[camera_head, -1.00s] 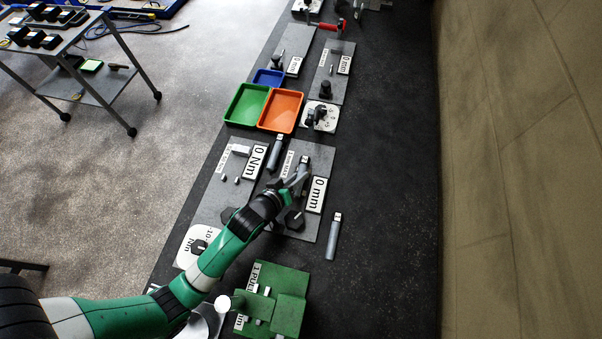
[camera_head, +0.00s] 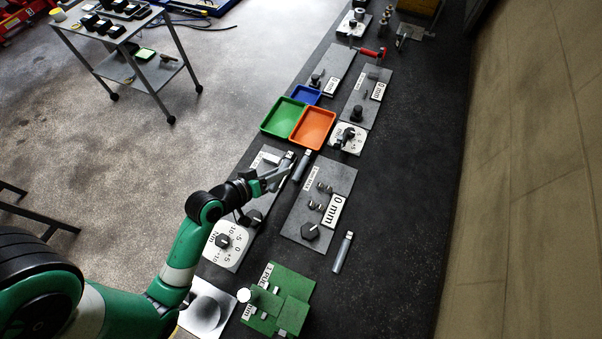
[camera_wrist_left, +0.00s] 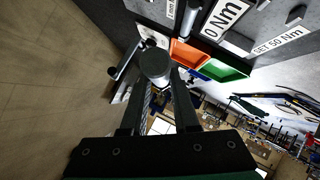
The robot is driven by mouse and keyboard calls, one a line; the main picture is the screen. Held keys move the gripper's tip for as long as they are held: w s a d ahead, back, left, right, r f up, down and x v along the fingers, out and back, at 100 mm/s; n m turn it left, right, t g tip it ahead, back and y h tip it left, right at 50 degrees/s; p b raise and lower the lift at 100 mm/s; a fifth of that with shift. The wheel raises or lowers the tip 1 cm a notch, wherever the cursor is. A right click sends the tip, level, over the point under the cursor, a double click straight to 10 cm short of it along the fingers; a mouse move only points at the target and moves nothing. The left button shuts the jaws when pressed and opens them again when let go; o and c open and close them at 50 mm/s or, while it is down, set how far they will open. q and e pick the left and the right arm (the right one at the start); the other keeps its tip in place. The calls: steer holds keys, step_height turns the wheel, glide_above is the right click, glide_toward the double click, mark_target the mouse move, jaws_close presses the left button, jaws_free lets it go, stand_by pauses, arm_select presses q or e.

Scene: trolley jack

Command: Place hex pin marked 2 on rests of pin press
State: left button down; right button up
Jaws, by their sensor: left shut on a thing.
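My left gripper (camera_head: 272,180) is over the plate with the grey blocks, shut on a grey pin (camera_head: 286,163). In the left wrist view the pin's round end (camera_wrist_left: 155,64) shows between the fingers. Its number cannot be read. A second grey pin (camera_head: 302,165) lies just to the right of the gripper, and a third (camera_head: 342,252) lies further right and nearer. My right gripper is not in view.
A green tray (camera_head: 281,117), an orange tray (camera_head: 312,128) and a blue tray (camera_head: 306,95) stand beyond the gripper. A green block fixture (camera_head: 285,292) and a white dial plate (camera_head: 226,245) are nearer. Dark bench on the right is clear.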

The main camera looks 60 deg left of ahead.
arm_select(q)
steer(key=shift+s+a+r+p, duration=0.45)
steer(key=shift+s+a+r, duration=0.05)
steer(key=shift+s+a, duration=0.25)
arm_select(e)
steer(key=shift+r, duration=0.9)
